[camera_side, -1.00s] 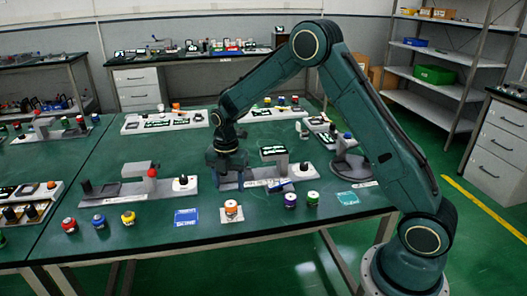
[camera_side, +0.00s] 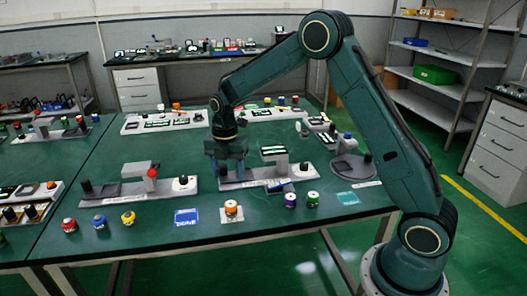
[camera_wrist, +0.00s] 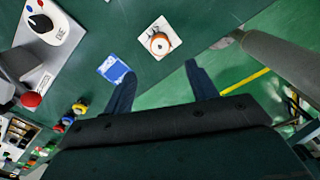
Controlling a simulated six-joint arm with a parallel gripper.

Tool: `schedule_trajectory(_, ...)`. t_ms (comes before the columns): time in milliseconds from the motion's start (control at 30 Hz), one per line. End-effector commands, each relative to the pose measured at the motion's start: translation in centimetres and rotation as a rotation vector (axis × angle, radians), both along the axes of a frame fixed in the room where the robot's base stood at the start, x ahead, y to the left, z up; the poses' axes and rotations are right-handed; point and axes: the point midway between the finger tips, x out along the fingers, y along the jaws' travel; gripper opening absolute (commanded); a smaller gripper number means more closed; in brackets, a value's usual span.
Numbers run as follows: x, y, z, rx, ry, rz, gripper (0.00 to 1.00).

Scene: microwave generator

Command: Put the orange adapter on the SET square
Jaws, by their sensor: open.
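The orange adapter (camera_side: 231,207), a short round piece with an orange band and pale top, stands upright on a white square card (camera_side: 239,219) near the table's front edge. The adapter (camera_wrist: 159,43) and card (camera_wrist: 146,40) also show in the wrist view, beyond my fingertips. I cannot read the card's lettering. A blue square (camera_side: 186,217) with white marks lies to its left, and a teal square (camera_side: 348,198) lies farther right. My gripper (camera_side: 227,163) is open and empty, above and behind the adapter; its two fingers (camera_wrist: 158,80) are spread apart in the wrist view.
Red (camera_side: 69,225), blue (camera_side: 99,221) and yellow (camera_side: 128,217) pieces stand left. Purple (camera_side: 290,200) and red-green (camera_side: 313,198) pieces stand right of the adapter. Grey fixtures (camera_side: 135,190) (camera_side: 255,181) stand behind. Bare table lies between the blue square and the yellow piece.

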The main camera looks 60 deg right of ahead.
Motion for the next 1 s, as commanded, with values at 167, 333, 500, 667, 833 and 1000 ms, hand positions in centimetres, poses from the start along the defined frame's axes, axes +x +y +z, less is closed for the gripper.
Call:
schedule_trajectory(167, -0.4, 0.2, 1.1, -0.001, -0.014, -0.041, 0.57)
schedule_trajectory(333, -1.8, 0.7, 3.9, -0.001, -0.046, -0.156, 0.57)
schedule_trajectory(500, -4.3, 1.4, 7.7, 0.007, -0.094, -0.335, 0.57)
schedule_trajectory(667, -7.2, 2.1, 11.0, 0.026, -0.142, -0.521, 0.57)
schedule_trajectory(833, -10.7, 2.8, 14.0, 0.058, -0.19, -0.72, 0.57)
schedule_trajectory(1000, -14.3, 3.5, 16.2, 0.101, -0.235, -0.915, 0.57)
